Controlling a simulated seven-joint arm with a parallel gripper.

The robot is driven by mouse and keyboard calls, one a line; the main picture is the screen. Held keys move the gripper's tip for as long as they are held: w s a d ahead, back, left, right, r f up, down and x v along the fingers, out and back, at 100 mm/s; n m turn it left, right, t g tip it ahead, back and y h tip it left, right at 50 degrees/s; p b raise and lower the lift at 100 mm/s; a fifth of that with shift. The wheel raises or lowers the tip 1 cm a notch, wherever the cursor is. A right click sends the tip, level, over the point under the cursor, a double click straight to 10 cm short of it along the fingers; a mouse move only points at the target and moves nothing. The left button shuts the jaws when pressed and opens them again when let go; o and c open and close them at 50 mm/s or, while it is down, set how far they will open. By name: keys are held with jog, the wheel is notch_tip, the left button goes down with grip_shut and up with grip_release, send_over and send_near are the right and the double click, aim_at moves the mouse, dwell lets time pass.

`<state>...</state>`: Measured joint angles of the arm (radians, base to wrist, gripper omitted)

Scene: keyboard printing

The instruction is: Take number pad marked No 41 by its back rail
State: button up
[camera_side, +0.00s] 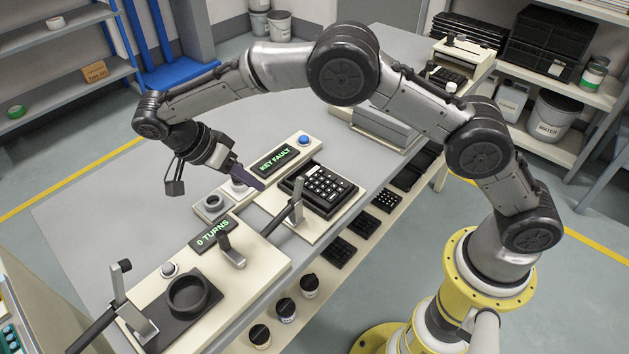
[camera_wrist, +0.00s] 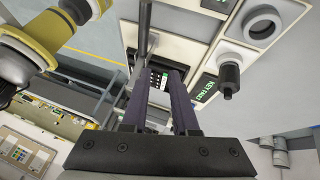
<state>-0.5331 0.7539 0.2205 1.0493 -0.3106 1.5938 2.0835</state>
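A black number pad (camera_side: 328,187) with pale keys sits on the cream key-test station on the bench. No number can be read on it, and I cannot make out its back rail. My gripper (camera_side: 262,187) is left of the pad, above the bench, with its dark purple fingers angled down toward the station. In the wrist view the two fingers of my gripper (camera_wrist: 166,70) are apart with nothing held. Part of a pad (camera_wrist: 157,78) with white keys shows in the gap beyond them; the fingers hide the rest.
An upright lever (camera_side: 297,203) stands at the pad's near side. A KEY FAULT display (camera_side: 274,160) and blue button (camera_side: 304,140) are behind it. A 0 TURNS station (camera_side: 214,234) is at front left. Several dark pads, including one (camera_side: 338,251), lie on a lower shelf.

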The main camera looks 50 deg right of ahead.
jog(key=w+d+r+y, duration=0.2)
jog(key=d+y, duration=0.1)
jog(key=d, duration=0.7)
notch_tip(320, 180, up, 2)
jog(key=m+t+y, duration=0.1)
jog(key=t+y, duration=0.2)
send_over(307, 160)
notch_tip(307, 160, down, 13)
jog(key=shift+s+f, duration=0.1)
grip_shut()
dwell(0.6)
